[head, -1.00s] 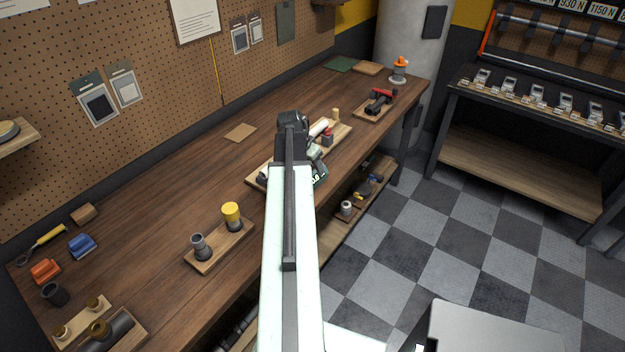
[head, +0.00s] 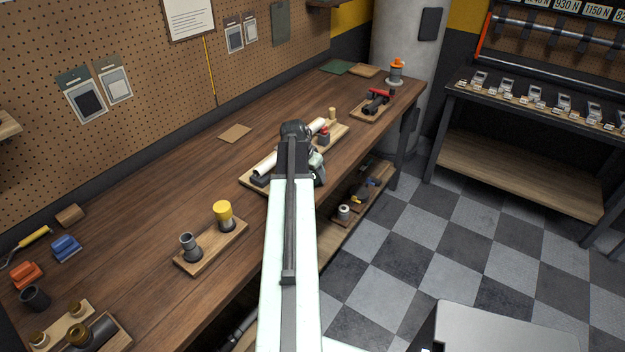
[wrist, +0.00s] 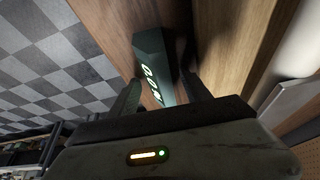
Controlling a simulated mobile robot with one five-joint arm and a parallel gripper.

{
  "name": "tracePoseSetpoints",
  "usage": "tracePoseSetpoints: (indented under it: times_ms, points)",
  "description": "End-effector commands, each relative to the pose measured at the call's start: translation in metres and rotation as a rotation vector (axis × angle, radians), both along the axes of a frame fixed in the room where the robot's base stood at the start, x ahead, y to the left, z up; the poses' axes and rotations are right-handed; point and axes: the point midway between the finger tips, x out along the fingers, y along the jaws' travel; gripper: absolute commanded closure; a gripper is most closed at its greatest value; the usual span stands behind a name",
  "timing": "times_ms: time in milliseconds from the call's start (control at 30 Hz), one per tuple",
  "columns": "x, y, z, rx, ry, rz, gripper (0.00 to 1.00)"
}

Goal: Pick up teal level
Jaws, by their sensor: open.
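The teal level (wrist: 152,60) is a dark teal block with a lit digit display, seen close up in the wrist view at the edge of the wooden bench. My gripper (wrist: 160,88) is open, with one finger on each side of the level's near end. I cannot tell whether either finger touches it. In the head view my arm hides the level.
The wooden bench (head: 150,205) holds a board with a white roll (head: 265,163) beside my arm. Another board (head: 212,248) carries a grey fitting and a yellow-topped one. A low shelf with small parts is under the bench. The checkered floor (head: 390,260) is open on the right.

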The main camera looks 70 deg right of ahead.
Motion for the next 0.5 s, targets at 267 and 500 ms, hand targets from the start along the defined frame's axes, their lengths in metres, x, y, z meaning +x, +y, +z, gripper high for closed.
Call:
tracePoseSetpoints:
  times_ms: [267,500]
  points:
    - [-0.0005,-0.0002,-0.0046,0.0,0.0,-0.001,0.44]
    - [-0.0014,-0.0003,-0.0047,0.0,0.0,-0.002,0.44]
